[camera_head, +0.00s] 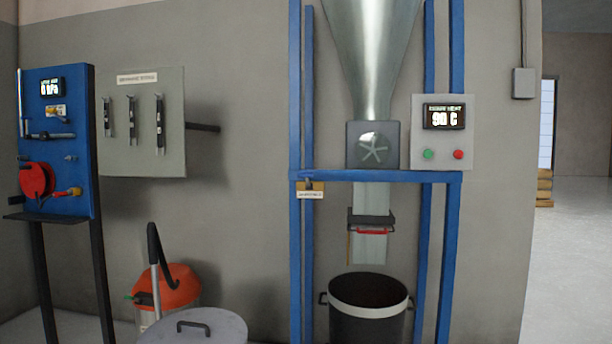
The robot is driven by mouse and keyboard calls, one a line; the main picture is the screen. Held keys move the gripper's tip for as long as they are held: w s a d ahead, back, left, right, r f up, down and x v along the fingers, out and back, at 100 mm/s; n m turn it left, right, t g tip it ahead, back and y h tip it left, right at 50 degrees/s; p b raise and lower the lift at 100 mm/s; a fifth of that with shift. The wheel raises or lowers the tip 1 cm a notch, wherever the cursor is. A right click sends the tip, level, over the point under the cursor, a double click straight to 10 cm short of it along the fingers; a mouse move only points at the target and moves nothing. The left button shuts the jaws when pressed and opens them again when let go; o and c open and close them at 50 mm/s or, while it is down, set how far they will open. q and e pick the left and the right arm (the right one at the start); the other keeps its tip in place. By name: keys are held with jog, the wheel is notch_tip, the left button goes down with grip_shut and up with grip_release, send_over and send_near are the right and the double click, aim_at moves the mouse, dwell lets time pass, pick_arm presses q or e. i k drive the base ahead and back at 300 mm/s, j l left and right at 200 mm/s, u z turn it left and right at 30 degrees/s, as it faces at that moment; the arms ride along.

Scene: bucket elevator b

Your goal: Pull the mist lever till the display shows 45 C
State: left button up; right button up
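The display (444,116) on the grey control box (441,150) at the right reads about 90 C; its last digit is blurred. A green button (428,154) and a red button (459,154) sit below it. No lever is legibly marked as the mist lever. A blue panel (80,150) at the left carries a small horizontal handle (48,135), a red reel (36,180), a yellow-and-red fitting (68,192) and a small kPa display (51,87). Neither of my grippers is in view.
A blue frame (380,176) holds a metal hopper (372,45) and a chute with a red handle (372,231) above a black bucket (368,325). A grey tool board (142,150), an orange vacuum (172,286) and a grey lid (205,332) stand left. Open floor (575,270) lies right.

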aim_at(309, 186)
jog(key=i+j, duration=0.15)
jog(key=i, duration=0.5)
jog(key=i+j+u, duration=0.15)
jog(key=i, duration=0.55)
jog(key=i+j, duration=0.4)
jog(key=j, duration=0.2)
